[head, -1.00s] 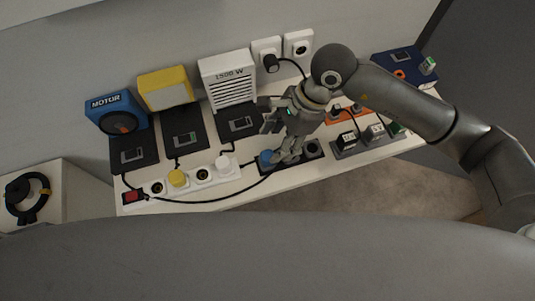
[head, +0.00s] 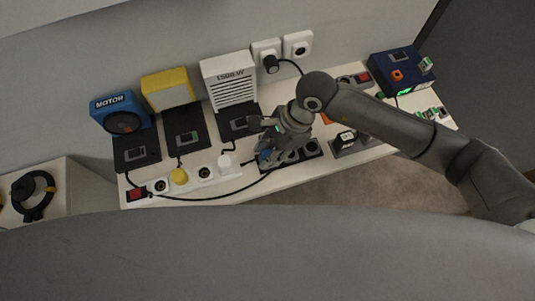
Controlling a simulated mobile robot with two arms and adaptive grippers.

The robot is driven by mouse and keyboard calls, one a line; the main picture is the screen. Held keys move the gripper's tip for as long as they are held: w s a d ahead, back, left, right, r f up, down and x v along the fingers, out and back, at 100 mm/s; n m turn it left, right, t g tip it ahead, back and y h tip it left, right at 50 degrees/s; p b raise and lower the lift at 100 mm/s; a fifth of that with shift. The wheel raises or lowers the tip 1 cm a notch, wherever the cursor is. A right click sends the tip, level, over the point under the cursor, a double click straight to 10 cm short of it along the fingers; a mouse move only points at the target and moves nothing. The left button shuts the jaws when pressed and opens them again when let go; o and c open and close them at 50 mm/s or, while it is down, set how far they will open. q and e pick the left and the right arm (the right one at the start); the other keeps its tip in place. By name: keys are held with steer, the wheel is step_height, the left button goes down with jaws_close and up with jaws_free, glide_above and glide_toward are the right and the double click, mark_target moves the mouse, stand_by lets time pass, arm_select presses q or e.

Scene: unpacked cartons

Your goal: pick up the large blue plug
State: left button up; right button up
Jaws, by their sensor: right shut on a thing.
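The large blue plug (head: 265,155) is at the left end of the black socket block on the bench. My right gripper (head: 268,151) is over it and shut on it; its fingers hide much of the plug. I cannot tell whether the plug is still seated in the block or lifted. The black socket block (head: 312,149) shows to the right of the gripper. My left gripper is not in view.
A white power strip (head: 216,172) with a yellow plug (head: 179,176) and a white plug (head: 224,161) lies to the left. Behind stand a blue motor box (head: 119,112), a yellow box (head: 168,89) and a white heater (head: 229,80). A black cable curves along the front.

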steer(key=shift+r, duration=0.15)
steer(key=shift+c, duration=0.2)
steer(key=shift+w+r, duration=0.1)
steer(key=shift+r, duration=0.15)
step_height(320, 180, up, 2)
steer(key=shift+r, duration=0.1)
steer(key=s+d+r+p, duration=0.5)
steer(key=s+r+p, duration=0.2)
steer(key=s+r, duration=0.3)
steer(key=s, duration=0.3)
steer(key=shift+s, duration=0.15)
steer(key=shift+a, duration=0.1)
